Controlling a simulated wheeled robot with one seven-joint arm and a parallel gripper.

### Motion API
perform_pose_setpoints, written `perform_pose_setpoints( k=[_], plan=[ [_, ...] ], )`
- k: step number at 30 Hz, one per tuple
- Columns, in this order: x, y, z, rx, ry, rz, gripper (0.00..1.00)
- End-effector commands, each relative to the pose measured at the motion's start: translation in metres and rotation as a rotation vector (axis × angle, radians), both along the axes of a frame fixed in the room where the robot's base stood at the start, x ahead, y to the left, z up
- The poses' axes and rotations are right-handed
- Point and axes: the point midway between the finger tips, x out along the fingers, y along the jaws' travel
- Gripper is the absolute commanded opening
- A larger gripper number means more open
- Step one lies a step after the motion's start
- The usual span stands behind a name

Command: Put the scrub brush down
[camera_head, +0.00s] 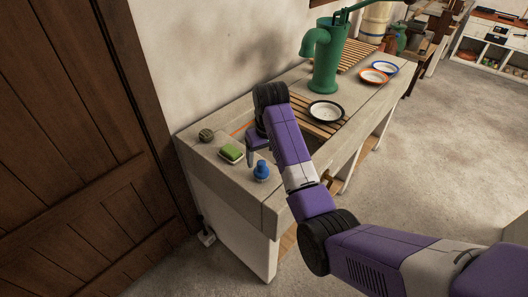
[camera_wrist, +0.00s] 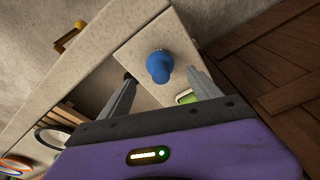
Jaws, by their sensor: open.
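The scrub brush, which I take to be the blue knobbed thing (camera_head: 262,170), stands upright on the near end of the pale counter (camera_head: 222,182). In the wrist view the blue brush (camera_wrist: 159,66) shows beyond and between the two grey fingers, with clear gaps on both sides. My gripper (camera_wrist: 161,76) is open and holds nothing. In the head view my gripper (camera_head: 250,156) is just above and beside the brush, partly hidden by my own arm.
A green-topped sponge (camera_head: 231,153) and a dark round scourer (camera_head: 206,135) lie left of the brush. A black-rimmed plate (camera_head: 326,111) rests on a wooden slatted rack. A green hand pump (camera_head: 325,60) stands behind. Orange-rimmed and blue-rimmed plates are farther right. A brown door is left.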

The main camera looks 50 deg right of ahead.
Motion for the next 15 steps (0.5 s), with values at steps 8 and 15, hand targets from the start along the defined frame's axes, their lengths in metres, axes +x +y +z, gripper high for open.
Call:
perform_pose_setpoints(
  k=[8,15],
  plan=[
    [-0.005,0.002,0.028,0.0,0.0,0.0,0.73],
    [-0.005,0.002,0.03,0.0,0.001,0.0,0.73]
  ],
)
